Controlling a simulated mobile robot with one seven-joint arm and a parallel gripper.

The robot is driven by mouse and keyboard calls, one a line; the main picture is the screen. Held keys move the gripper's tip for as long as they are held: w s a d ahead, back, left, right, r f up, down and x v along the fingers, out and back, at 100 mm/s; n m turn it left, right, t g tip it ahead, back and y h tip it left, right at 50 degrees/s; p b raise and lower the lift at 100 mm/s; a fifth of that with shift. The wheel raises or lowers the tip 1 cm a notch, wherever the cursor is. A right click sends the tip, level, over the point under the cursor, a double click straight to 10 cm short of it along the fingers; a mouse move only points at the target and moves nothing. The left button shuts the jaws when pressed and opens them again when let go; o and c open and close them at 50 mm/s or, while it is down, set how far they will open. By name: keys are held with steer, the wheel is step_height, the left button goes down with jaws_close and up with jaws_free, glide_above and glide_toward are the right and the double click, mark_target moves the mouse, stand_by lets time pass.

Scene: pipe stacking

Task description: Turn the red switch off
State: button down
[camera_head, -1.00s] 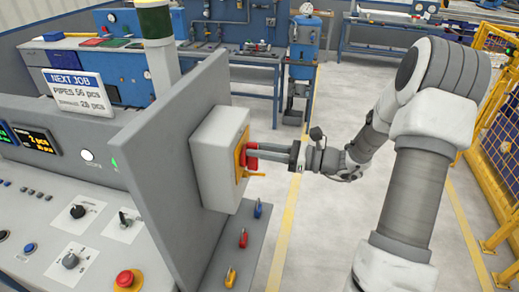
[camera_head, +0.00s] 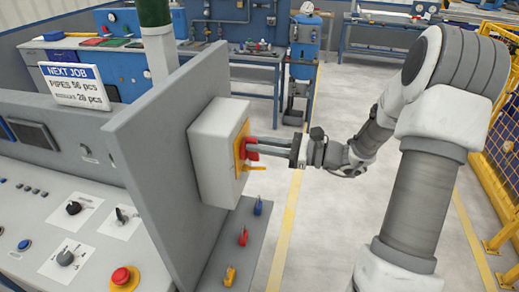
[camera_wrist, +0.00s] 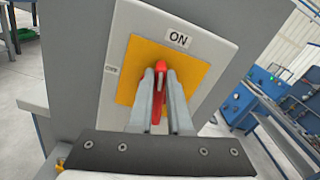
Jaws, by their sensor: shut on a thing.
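The red switch (camera_head: 248,144) is a handle on a yellow-orange plate (camera_head: 241,165), on the right face of a light grey box (camera_head: 211,150). My gripper (camera_head: 257,147) reaches it from the right and is shut on the handle. In the wrist view the red handle (camera_wrist: 160,68) stands between my two grey fingers (camera_wrist: 160,85). An ON label (camera_wrist: 179,38) is above the plate and an OFF label (camera_wrist: 111,69) is at its left. The fingers hide part of the handle, and its exact angle is hard to tell.
The box is fixed to a grey upright panel (camera_head: 160,120) beside the control console (camera_head: 60,215). Blue, red and yellow small levers (camera_head: 243,237) stand on a ledge below the box. A yellow fence (camera_head: 495,150) is at the right. The floor between is open.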

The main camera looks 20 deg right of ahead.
mark_target(244, 156)
steer(key=n+b, duration=0.2)
steer(key=b, duration=0.1)
steer(key=s+f+n+b, duration=0.1)
steer(key=n+b, duration=0.2)
steer(key=b, duration=0.1)
steer(key=a+f+n+b, duration=0.1)
steer(key=n+b, duration=0.2)
steer(key=shift+s+b, duration=0.2)
steer(key=shift+b, duration=0.2)
steer(key=n+b, duration=0.2)
steer(key=b, duration=0.1)
steer(key=f+n+b, duration=0.1)
steer(key=n+b, duration=0.1)
steer(key=b, duration=0.1)
steer(key=shift+s+b, duration=0.2)
steer(key=shift+b, duration=0.1)
steer(key=n+b, duration=0.2)
steer(key=b, duration=0.1)
steer(key=shift+n, duration=0.3)
steer(key=shift+r+b, duration=0.1)
steer(key=shift+b, duration=0.25)
steer(key=c, duration=0.8)
jaws_free()
steer(key=shift+c, duration=0.2)
